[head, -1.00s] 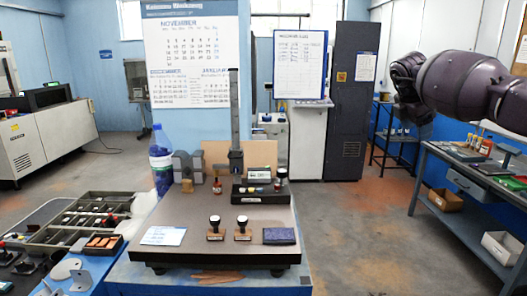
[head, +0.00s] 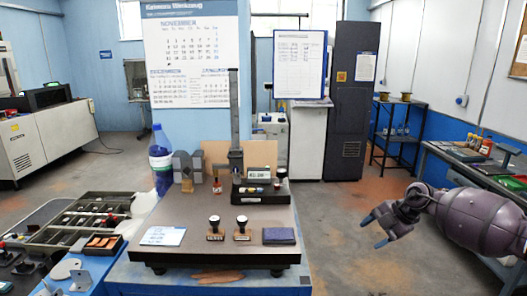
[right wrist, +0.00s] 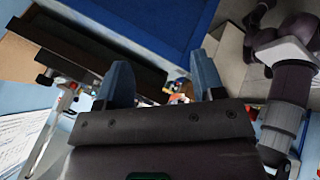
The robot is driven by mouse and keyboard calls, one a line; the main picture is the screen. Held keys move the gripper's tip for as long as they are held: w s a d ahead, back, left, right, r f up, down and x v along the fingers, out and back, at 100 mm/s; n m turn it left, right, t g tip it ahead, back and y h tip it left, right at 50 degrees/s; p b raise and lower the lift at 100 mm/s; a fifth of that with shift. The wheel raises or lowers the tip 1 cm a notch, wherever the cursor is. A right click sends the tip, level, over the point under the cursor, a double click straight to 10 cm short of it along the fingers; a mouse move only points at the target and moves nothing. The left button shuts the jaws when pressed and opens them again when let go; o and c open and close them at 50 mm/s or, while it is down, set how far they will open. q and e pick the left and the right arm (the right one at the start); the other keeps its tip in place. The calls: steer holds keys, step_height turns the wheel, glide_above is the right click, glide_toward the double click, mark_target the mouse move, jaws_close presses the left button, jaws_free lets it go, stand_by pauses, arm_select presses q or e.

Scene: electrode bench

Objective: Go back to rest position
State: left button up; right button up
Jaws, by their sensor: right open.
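My right gripper (head: 378,230) is at the right of the head view, in the air to the right of the bench, with its blue-tipped fingers apart and nothing between them. In the right wrist view its two blue fingers (right wrist: 163,82) are spread and empty. My left gripper is not in the head view. The dark plate (head: 180,218) on the blue bench holds two stamps (head: 214,230) (head: 241,230) standing upright, a dark blue pad (head: 279,236) and a white card (head: 163,236). No gripper touches them.
A height gauge (head: 234,120) and a black stamp rack (head: 262,196) stand at the plate's back. A blue-capped bottle (head: 161,160) is behind left. Trays of parts (head: 90,215) lie at left. A side workbench (head: 450,160) is at right. The floor between (head: 350,220) is open.

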steer(key=s+f+m+t+y, duration=0.4)
steer(key=s+f+t+y, duration=0.1)
steer(key=s+f, duration=0.5)
steer(key=s+d+f+m+t+h, duration=0.1)
steer(key=s+d+f+m+h, duration=0.1)
steer(key=s+d+m+h, duration=0.5)
steer(key=s+d+f+t+h, duration=0.15)
steer(key=s+d, duration=0.25)
steer(key=s, duration=0.8)
steer(key=s+d+f+m+h, duration=0.35)
steer(key=s+d, duration=0.25)
steer(key=s, duration=0.3)
steer(key=a+f+m, duration=0.2)
steer(key=a+m, duration=0.2)
steer(key=a, duration=0.6)
steer(key=w+a+f+m+t, duration=0.1)
steer(key=a+f+m, duration=0.2)
steer(key=a, duration=0.7)
steer(key=shift+m, duration=1.05)
